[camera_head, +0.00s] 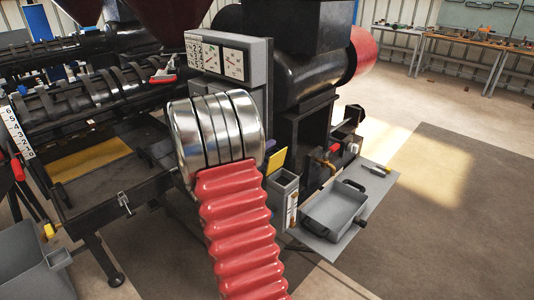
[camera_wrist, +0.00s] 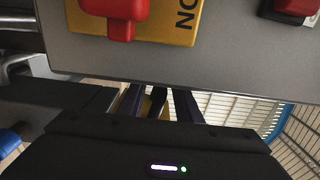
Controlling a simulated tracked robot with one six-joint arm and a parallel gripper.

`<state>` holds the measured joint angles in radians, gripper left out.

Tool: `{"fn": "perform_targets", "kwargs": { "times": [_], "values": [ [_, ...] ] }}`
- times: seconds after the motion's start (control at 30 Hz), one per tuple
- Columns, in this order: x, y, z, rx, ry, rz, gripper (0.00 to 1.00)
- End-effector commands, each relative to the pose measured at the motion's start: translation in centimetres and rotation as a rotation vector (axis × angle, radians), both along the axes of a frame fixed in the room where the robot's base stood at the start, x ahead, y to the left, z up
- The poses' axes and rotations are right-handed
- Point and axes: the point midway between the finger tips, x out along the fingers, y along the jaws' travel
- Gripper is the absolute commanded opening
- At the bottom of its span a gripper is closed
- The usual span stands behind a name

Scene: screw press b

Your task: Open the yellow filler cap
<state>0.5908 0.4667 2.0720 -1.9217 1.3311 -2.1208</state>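In the wrist view my gripper (camera_wrist: 160,104) has two dark fingers reaching toward a grey panel. The panel's lower edge hides their tips. A small dull yellow patch (camera_wrist: 147,106) shows between the fingers. I cannot tell whether it is the filler cap, or whether the fingers touch it. No clearly recognisable yellow filler cap shows in either view. In the head view my gripper is not visible.
The grey panel (camera_wrist: 120,65) carries a red switch (camera_wrist: 121,12) on a yellow plate (camera_wrist: 188,25), close above the fingers. The black press (camera_head: 310,75) stands mid-view. A grey tray (camera_head: 333,208) lies on a shelf at right. Open floor (camera_head: 460,230) lies right.

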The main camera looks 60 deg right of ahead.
Motion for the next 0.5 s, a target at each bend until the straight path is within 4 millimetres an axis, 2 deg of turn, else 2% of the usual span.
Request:
{"fn": "perform_targets", "kwargs": {
  "times": [0.27,0.5],
  "values": [
    [0.2,0.7,0.1,-0.001,-0.001,0.003,0.31],
    [0.8,3.7,0.0,0.000,-0.001,0.005,0.31]
  ]
}}
